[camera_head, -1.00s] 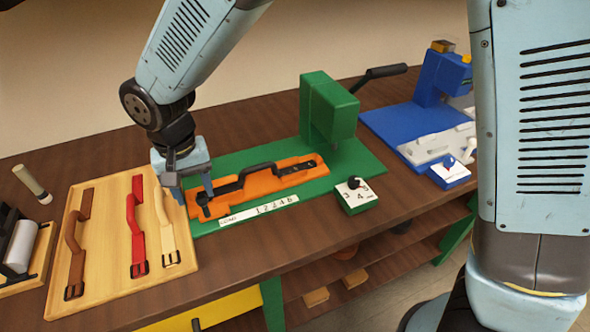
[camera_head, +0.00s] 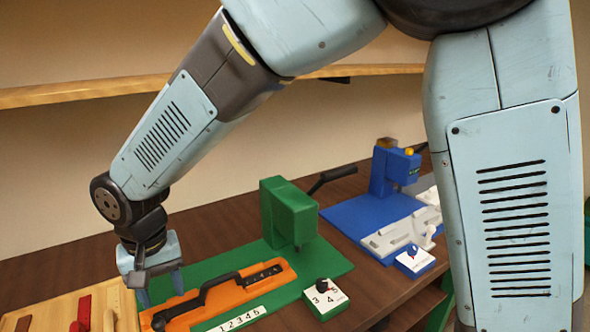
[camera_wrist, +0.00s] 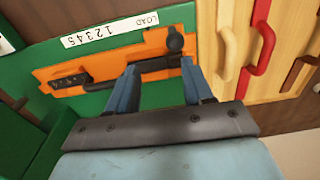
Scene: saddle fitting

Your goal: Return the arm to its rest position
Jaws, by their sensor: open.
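My gripper (camera_head: 160,287) is open, with nothing between its fingers. It hangs at the left end of the orange fixture plate in the head view. In the wrist view my gripper (camera_wrist: 163,84) shows two blue fingers spread apart, over the near edge of the orange plate (camera_wrist: 60,74). The gripper looks to be above the plate; the exact gap cannot be told.
A green press (camera_head: 288,212) stands on a green base behind the plate. A blue press (camera_head: 388,172) stands further right. A dial box (camera_head: 325,299) sits in front. A shelf (camera_head: 80,92) runs along the wall.

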